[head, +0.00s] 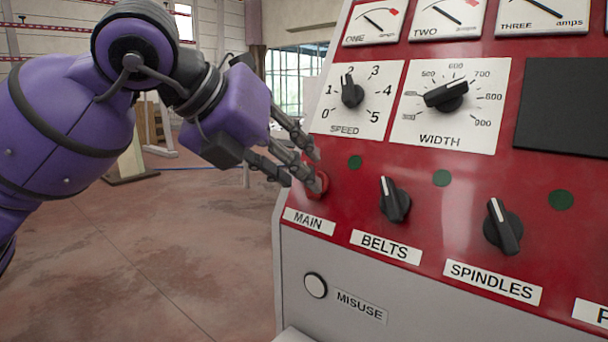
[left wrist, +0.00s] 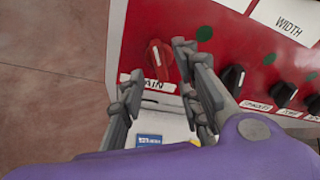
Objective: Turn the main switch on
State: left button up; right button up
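The main switch is a red knob (head: 318,186) above the MAIN label on the red panel, partly covered by my fingers in the head view. In the left wrist view the red knob (left wrist: 161,62) shows with a white pointer line standing nearly upright. My left gripper (head: 302,166) is at the panel's left edge, fingers pointing at the knob. In the left wrist view my left gripper (left wrist: 158,68) is open, with its fingers apart on either side of the knob. I cannot tell whether they touch it. My right gripper is not in view.
To the right are the black BELTS knob (head: 394,200) and SPINDLES knob (head: 503,228). Above are the SPEED dial (head: 352,92) and WIDTH dial (head: 446,95). A white MISUSE button (head: 315,285) sits below. The floor (head: 160,270) left of the machine is clear.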

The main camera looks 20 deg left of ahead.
pick_arm(q)
jog(key=x, duration=0.3)
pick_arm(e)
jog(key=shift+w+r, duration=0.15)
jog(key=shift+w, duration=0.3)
pick_arm(q)
grip_shut()
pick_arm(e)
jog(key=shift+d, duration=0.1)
